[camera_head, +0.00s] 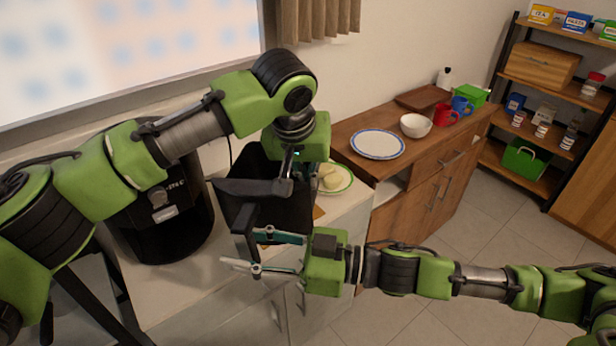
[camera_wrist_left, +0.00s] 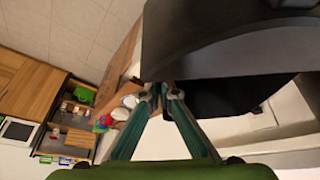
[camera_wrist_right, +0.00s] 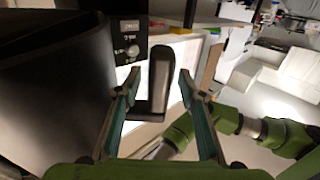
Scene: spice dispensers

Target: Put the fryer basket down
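The black fryer basket (camera_head: 262,212) is in the middle of the head view, over the counter and right of the black air fryer (camera_head: 165,225). Whether its bottom touches the counter is hidden. My left gripper (camera_head: 290,165) comes down from above at the basket's rim. In the left wrist view its fingers (camera_wrist_left: 162,90) are nearly together at the basket's dark wall (camera_wrist_left: 225,45), apparently pinching it. My right gripper (camera_head: 258,252) is open beside the basket's handle. In the right wrist view the handle (camera_wrist_right: 157,85) stands between the spread fingers, with gaps on both sides.
A green-rimmed plate with food (camera_head: 345,188) lies on the counter (camera_head: 345,217) just right of the basket. A wooden cabinet (camera_head: 405,190) further right bears a blue-rimmed plate (camera_head: 377,144), a white bowl (camera_head: 416,125) and mugs. A shelf unit (camera_head: 545,75) stands at the back right.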

